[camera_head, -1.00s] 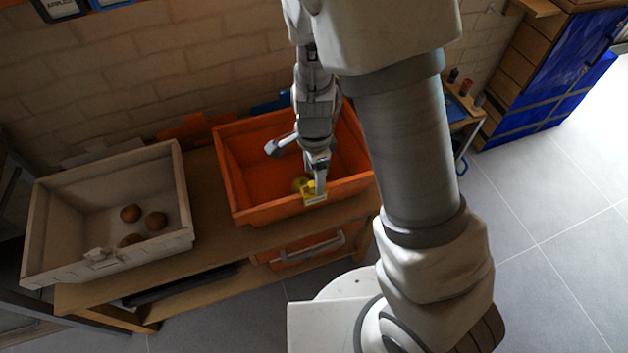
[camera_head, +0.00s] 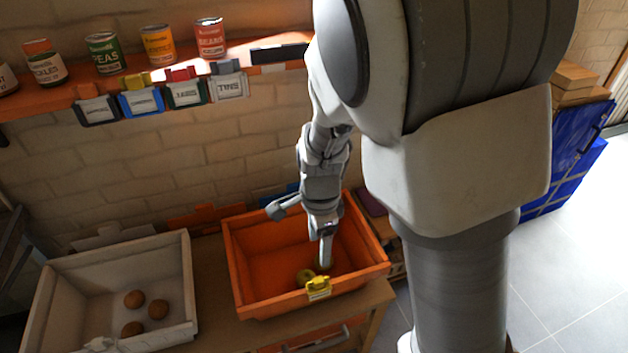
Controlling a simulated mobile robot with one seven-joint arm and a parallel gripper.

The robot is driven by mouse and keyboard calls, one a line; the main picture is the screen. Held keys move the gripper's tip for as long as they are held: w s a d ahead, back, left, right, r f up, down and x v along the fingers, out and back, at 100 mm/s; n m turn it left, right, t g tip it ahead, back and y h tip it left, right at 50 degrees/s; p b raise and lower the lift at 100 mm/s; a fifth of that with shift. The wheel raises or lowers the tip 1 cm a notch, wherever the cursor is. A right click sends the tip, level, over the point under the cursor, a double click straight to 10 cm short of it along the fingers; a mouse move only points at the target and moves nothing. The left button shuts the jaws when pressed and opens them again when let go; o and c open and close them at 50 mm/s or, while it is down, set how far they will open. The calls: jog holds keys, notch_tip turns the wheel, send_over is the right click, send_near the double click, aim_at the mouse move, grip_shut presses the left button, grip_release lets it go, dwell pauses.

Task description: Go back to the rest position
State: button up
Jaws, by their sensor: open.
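My gripper (camera_head: 325,262) hangs at the end of my arm, over the front right part of the orange crate (camera_head: 262,307). It is open, though its fingertips are small in this view. A yellow-green round fruit (camera_head: 305,277) lies in the crate, just left of my gripper. I cannot tell whether the fingers touch it. A yellow clip (camera_head: 318,288) sits on the crate's front rim, just below the gripper. My arm covers part of the crate's back right.
A white crate (camera_head: 190,290) with several brown round items (camera_head: 158,309) stands left on the wooden bench (camera_head: 215,335). Above, an orange shelf (camera_head: 60,103) holds cans (camera_head: 105,53) and hanging label tags (camera_head: 185,92). A blue-covered cabinet (camera_head: 570,160) stands right. Grey floor (camera_head: 560,270) is open there.

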jog(key=s+d+r+n+t+p, duration=0.2)
jog(key=s+d+r+n, duration=0.1)
jog(key=r, duration=0.6)
jog(key=s+d+r+n+t+p, duration=0.1)
jog(key=s+d+r+n+p, duration=0.1)
jog(key=s+d+r+n, duration=0.2)
jog(key=s+d+r+n+t+p, duration=0.2)
jog(key=s+r+n, duration=0.3)
jog(key=r, duration=0.8)
jog(key=shift+s+d+r+n+t, duration=0.3)
jog(key=shift+d+n, duration=0.5)
jog(key=shift+n, duration=0.6)
jog(key=shift+w, duration=0.1)
